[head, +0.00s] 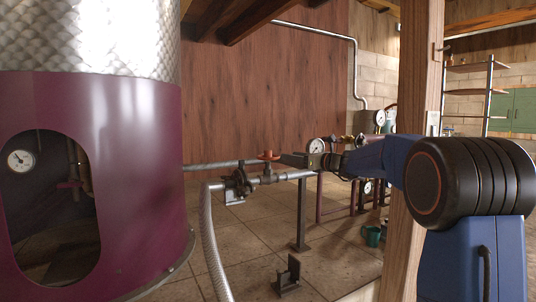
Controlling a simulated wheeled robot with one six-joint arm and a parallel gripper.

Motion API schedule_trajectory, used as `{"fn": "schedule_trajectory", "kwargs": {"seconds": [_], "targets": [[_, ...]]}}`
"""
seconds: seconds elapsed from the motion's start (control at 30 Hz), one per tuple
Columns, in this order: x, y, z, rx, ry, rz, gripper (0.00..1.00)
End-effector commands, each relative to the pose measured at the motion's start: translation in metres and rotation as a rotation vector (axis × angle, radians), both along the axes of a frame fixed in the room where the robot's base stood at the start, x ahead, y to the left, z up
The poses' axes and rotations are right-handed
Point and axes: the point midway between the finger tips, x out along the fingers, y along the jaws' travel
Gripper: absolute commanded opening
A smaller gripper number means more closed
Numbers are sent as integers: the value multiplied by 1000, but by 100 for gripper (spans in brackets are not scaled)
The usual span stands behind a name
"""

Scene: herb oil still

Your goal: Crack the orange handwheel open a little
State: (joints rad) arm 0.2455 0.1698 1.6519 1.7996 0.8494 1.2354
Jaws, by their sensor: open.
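The orange handwheel (268,156) sits flat on top of a valve on the grey pipe (285,177), left of the picture's middle. My arm reaches in from the right. My gripper (285,159) points left at the handwheel's right side, at about its height. The jaws are open and small in this view. I cannot tell whether they touch the rim or are just short of it. The wheel's turned position cannot be read.
A large purple vessel (140,160) fills the left. A dark fitting (239,183) joins a flexible hose (210,240) to the pipe. A post (301,215) holds the pipe up. A white gauge (316,146) shows behind my gripper. A wooden beam (415,80) stands right.

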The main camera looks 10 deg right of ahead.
Motion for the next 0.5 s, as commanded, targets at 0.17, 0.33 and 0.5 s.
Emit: {"fn": "schedule_trajectory", "kwargs": {"seconds": [0.17,0.33,0.5], "targets": [[27,19,0,-1,-1,3,46],[53,36,-1,-2,0,3,46],[78,52,-1,-1,0,3,46]]}}
